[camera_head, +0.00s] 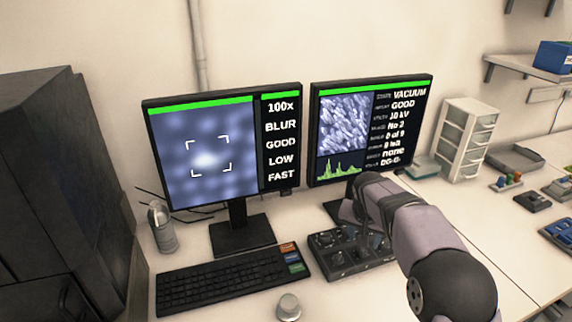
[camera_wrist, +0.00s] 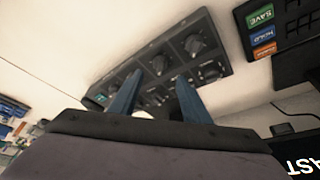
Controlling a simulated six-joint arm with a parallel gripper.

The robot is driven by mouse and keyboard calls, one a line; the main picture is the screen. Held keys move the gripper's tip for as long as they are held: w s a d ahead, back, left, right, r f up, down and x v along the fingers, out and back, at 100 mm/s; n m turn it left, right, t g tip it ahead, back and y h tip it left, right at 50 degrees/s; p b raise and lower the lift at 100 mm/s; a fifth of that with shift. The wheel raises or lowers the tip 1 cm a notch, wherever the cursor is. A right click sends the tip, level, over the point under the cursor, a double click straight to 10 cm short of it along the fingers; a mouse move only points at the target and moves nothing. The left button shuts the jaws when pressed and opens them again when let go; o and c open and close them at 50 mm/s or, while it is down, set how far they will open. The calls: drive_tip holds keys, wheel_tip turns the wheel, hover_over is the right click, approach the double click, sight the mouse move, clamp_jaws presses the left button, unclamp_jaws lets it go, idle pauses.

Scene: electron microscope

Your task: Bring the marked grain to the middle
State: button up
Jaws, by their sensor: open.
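The left monitor (camera_head: 275,180) shows a blurred grey-blue picture with a bright blob (camera_head: 207,160) inside white corner brackets near the picture's middle. Its side text reads 100x, BLUR, GOOD, LOW, FAST. I cannot tell any grain's outline. The black control panel (camera_head: 338,258) with several knobs lies on the desk in front of the right monitor. My gripper is over the panel; in the wrist view its two blue fingers (camera_wrist: 156,97) are apart with the panel (camera_wrist: 150,62) and its knobs beyond them. My arm hides part of the panel in the head view.
The right monitor (camera_head: 315,175) shows a grainy picture, a green graph and status text. A keyboard (camera_head: 230,280) with coloured keys lies left of the panel, and a small round knob (camera_head: 288,307) stands before it. A drawer unit (camera_head: 463,140) stands behind, to the right.

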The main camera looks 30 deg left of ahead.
sight(363, 249)
drive_tip(key=shift+r, duration=0.1)
idle(0.5)
drive_tip(key=p, duration=0.4)
drive_tip(key=shift+r, duration=0.3)
drive_tip(key=shift+s+f+p, duration=0.15)
drive_tip(key=shift+p, duration=0.75)
drive_tip(key=shift+f, duration=0.3)
drive_tip(key=shift+p+x, duration=1.1)
drive_tip(key=shift+x, duration=2.5)
drive_tip(key=shift+r, duration=0.1)
drive_tip(key=c, duration=1)
